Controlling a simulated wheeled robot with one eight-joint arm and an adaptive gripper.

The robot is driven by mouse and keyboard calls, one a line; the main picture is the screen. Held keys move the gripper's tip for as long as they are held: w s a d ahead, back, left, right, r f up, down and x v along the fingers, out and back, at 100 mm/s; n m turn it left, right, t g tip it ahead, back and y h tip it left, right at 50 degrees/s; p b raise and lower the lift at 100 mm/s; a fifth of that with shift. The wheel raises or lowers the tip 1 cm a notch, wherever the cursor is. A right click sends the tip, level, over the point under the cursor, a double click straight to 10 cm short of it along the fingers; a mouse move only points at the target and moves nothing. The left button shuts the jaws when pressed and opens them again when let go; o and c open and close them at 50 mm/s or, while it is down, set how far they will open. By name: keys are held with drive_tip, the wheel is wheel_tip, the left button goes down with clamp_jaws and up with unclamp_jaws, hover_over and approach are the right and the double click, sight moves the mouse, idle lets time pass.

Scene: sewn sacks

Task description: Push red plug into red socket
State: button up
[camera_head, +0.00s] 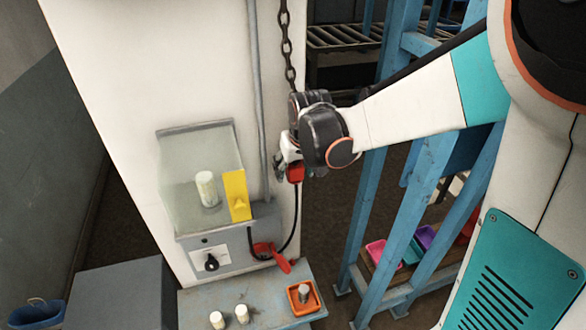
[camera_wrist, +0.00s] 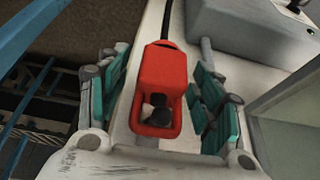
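A red plug (camera_wrist: 163,75) shows in the wrist view between the two teal-padded fingers of my gripper (camera_wrist: 160,95). A narrow gap shows between it and the pads, so the fingers look open around it. Its near end has an opening with something dark grey inside. In the head view my gripper (camera_head: 288,165) is beside the pale column, with the plug (camera_head: 296,173) just below it and a black cable hanging down. A red fitting (camera_head: 264,250), apparently the socket, with a red flap, sits low on the side of the grey box (camera_head: 215,245); its opening is not clear.
A chain (camera_head: 286,45) hangs just above my gripper. Below, a bench (camera_head: 262,312) holds white cylinders (camera_head: 242,313) and an orange tray (camera_head: 304,297). A blue rack (camera_head: 385,190) stands right.

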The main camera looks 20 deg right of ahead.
drive_tip(key=c, duration=1)
drive_tip(key=shift+o, duration=0.2)
drive_tip(key=shift+r, duration=0.4)
drive_tip(key=shift+s+r+b, duration=0.15)
drive_tip(key=shift+s+b, duration=0.05)
drive_tip(key=shift+b, duration=0.1)
drive_tip(key=s+b, duration=0.1)
drive_tip(key=s, duration=0.7)
wheel_tip(320, 180, up, 14)
drive_tip(key=shift+b, duration=0.3)
drive_tip(key=shift+w, duration=0.1)
